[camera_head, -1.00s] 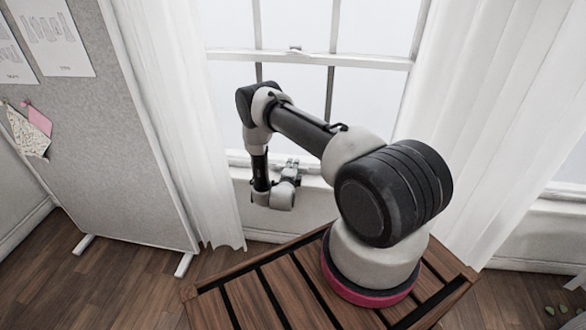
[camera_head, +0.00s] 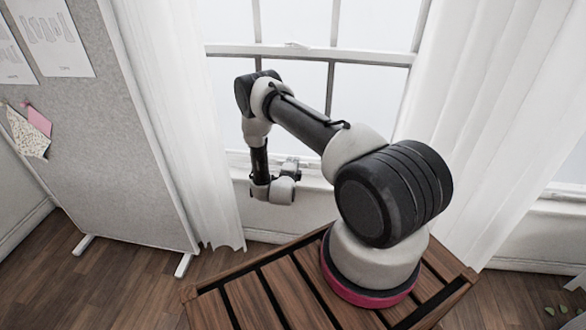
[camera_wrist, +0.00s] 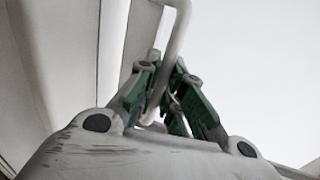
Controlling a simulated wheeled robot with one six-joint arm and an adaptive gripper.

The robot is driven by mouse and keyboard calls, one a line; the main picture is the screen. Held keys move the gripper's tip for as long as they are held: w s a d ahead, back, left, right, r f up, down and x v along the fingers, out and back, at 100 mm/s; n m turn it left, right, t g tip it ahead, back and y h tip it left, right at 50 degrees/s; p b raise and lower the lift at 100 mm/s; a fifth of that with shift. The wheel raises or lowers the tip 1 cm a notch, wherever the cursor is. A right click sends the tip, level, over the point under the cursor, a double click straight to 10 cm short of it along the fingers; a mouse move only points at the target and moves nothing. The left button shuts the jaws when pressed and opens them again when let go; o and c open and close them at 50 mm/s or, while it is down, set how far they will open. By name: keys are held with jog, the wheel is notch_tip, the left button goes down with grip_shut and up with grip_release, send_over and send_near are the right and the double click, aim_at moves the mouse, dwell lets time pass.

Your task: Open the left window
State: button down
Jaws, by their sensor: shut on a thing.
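The window (camera_head: 385,58) is behind my arm, with white frame bars and pale panes. Its lower sash stands slightly raised. In the wrist view, a pale curved handle (camera_wrist: 181,38) runs down between the green fingers of my gripper (camera_wrist: 168,90). The fingers are closed around it. In the head view, my gripper (camera_head: 291,165) is at the lower rail of the window, just above the sill. The handle is too small and hidden to make out there.
White curtains hang left (camera_head: 185,120) and right (camera_head: 480,120) of the window. A grey pinboard (camera_head: 95,150) with papers stands at the left. Dark wooden floor (camera_head: 110,285) is free in front of it.

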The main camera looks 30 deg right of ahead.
notch_tip(320, 180, up, 22)
jog(key=shift+r, duration=0.25)
jog(key=c, duration=1.5)
grip_release()
jog(key=shift+s, duration=0.1)
jog(key=v, duration=1.2)
jog(key=shift+f, duration=0.15)
